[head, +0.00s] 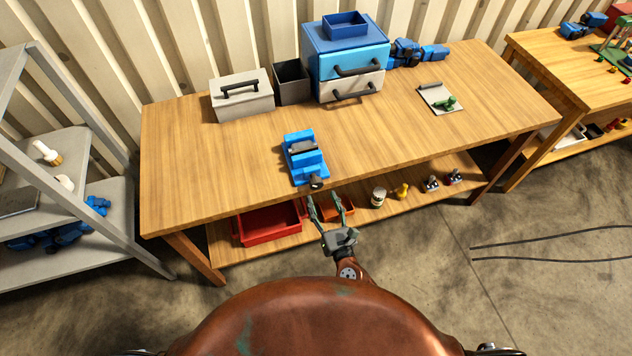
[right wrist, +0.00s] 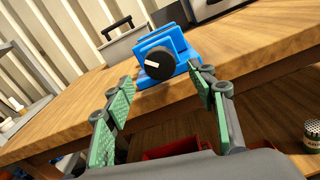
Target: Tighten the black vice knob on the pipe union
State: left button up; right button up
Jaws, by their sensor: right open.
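A blue vice (head: 304,158) stands near the front edge of the wooden workbench (head: 220,165). Its black knob (head: 316,182) faces me; in the right wrist view the round knob (right wrist: 160,64) has a white mark pointing left. The vice body (right wrist: 171,47) shows behind it. I cannot make out a pipe union. My right gripper (head: 328,200) is open and empty, just in front of the bench edge and short of the knob. In the right wrist view its green-padded fingers (right wrist: 162,104) stand to either side below the knob, apart from it. My left gripper is not in view.
Behind the vice are a grey toolbox (head: 241,97), a dark bin (head: 291,82) and a blue drawer box (head: 344,58). A clipboard (head: 438,97) lies at right. Below are a red tray (head: 270,224) and small items. A shelf (head: 75,190) stands left. The bench around the vice is clear.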

aim_at(317, 187)
jog(key=x, duration=0.7)
jog(key=shift+f, duration=0.15)
jog(key=c, duration=1.2)
